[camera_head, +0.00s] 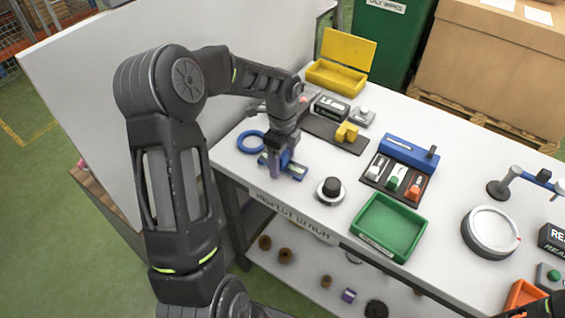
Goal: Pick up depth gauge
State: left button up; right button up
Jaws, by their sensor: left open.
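A small blue tool with a pale label (295,171), which looks like the depth gauge, lies on the white bench near its front left edge. My left gripper (282,156) is open and pointing down over it, with its fingers around or just above the blue part. The gripper and fingers hide part of the tool, and I cannot tell whether they touch it. My right gripper is not in view; only a dark piece of my arm shows at the bottom right corner.
A blue ring (252,142) lies just left of the gripper. A black-knobbed round piece (331,190) and a green tray (389,229) stand to the right. A dark mat (322,129) with a yellow block (346,132) lies behind. A yellow open box (336,77) stands at the back.

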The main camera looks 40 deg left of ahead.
pick_arm(q)
jog(key=shift+c, duration=0.3)
grip_shut()
dwell(0.3)
